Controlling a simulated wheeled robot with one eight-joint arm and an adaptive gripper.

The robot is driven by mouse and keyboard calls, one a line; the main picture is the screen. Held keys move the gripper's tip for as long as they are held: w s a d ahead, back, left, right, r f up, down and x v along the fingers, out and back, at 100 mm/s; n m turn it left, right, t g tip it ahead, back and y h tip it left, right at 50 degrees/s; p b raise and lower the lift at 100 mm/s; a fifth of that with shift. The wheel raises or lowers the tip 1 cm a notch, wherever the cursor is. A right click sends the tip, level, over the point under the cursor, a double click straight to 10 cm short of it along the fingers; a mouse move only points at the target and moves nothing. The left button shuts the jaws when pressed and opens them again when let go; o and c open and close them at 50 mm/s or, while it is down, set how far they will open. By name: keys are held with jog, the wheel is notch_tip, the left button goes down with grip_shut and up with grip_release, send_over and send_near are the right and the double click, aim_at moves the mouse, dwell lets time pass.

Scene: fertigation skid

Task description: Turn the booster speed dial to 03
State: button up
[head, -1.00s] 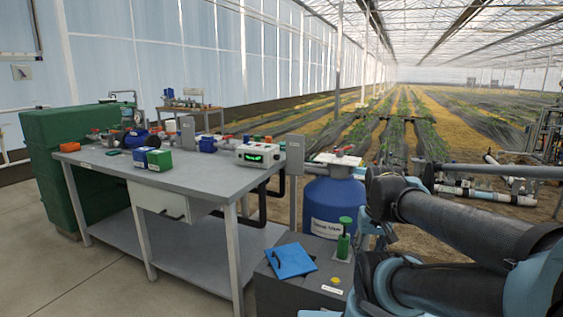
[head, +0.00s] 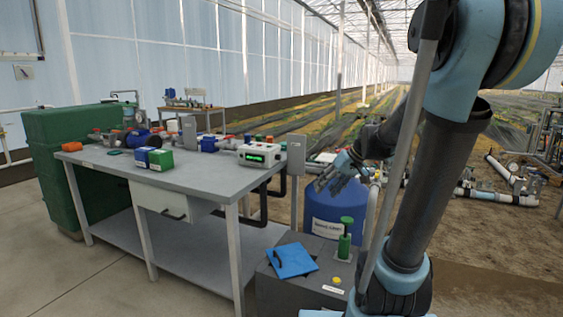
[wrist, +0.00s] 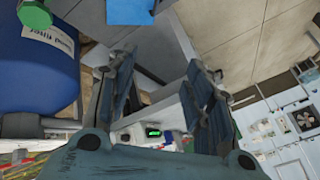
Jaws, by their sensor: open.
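A white control box (head: 258,156) with a lit green display stands at the right end of the grey workbench. The digits and the dial are too small to make out. The green display (wrist: 153,133) also shows in the wrist view, low between the fingers. My gripper (head: 328,180) hangs in the air to the right of the box and the bench end, in front of the blue tank. In the wrist view my gripper (wrist: 160,78) has its two fingers wide apart with nothing between them.
The blue tank (head: 335,208) stands right of the grey workbench (head: 190,182). A grey cabinet with a blue clipboard (head: 292,260) and a green pump-like fitting (head: 345,240) stands in front. A grey post box (head: 296,153) is beside the control box. Green and blue boxes (head: 160,160) sit mid-bench.

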jog(key=w+a+r+n+y, duration=0.2)
jog(key=w+a+y, duration=0.1)
jog(key=w, duration=0.8)
jog(key=n+t+y, duration=0.4)
jog(key=y, duration=0.3)
send_near(280, 157)
jog(key=x, duration=0.9)
jog(key=shift+w+f, duration=0.15)
jog(key=shift+w, duration=0.1)
